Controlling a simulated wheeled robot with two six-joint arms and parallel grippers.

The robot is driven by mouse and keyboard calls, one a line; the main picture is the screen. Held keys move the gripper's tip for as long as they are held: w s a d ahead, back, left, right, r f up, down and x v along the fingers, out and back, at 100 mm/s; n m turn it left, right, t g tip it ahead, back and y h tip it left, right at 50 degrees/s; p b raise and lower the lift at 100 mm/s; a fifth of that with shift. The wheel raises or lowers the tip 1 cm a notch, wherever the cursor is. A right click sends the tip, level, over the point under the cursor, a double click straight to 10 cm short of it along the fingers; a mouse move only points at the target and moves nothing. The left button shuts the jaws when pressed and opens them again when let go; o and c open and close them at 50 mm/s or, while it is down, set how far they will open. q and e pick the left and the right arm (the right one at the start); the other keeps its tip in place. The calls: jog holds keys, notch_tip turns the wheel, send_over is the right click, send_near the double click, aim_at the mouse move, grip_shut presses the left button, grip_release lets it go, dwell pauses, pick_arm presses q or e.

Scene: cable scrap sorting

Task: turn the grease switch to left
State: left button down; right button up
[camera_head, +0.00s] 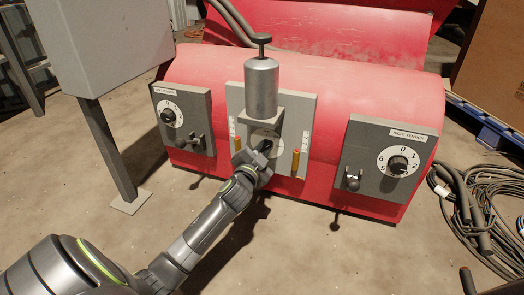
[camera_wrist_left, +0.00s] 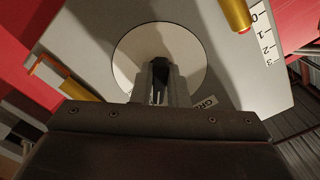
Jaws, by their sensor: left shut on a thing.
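The grease switch is a dark knob on a pale round dial (camera_head: 259,138) in the middle of the light grey centre panel (camera_head: 303,112). My left gripper (camera_head: 263,150) reaches the dial from below and is shut on the knob. In the left wrist view, the two fingers (camera_wrist_left: 159,85) meet at the dark knob in front of the round dial (camera_wrist_left: 128,55). The fingers hide most of the knob, so its exact pointing direction cannot be told. A label, partly hidden, sits at the dial's edge. My right gripper is not in view.
A silver cylinder (camera_head: 262,88) with a black top stands above the dial. Brass rods (camera_head: 296,162) flank it. A left panel (camera_head: 192,103) and right panel (camera_head: 365,133) carry knobs and small levers. Coiled cables (camera_head: 470,205) lie on the floor at right.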

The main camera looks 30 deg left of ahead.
pick_arm(q)
jog(key=n, duration=0.2)
jog(key=shift+n, duration=0.3)
jog(key=n, duration=0.6)
jog(key=shift+d, duration=0.2)
dwell(0.4)
jog(key=c, duration=1.4)
grip_release()
jog(key=shift+f, duration=0.1)
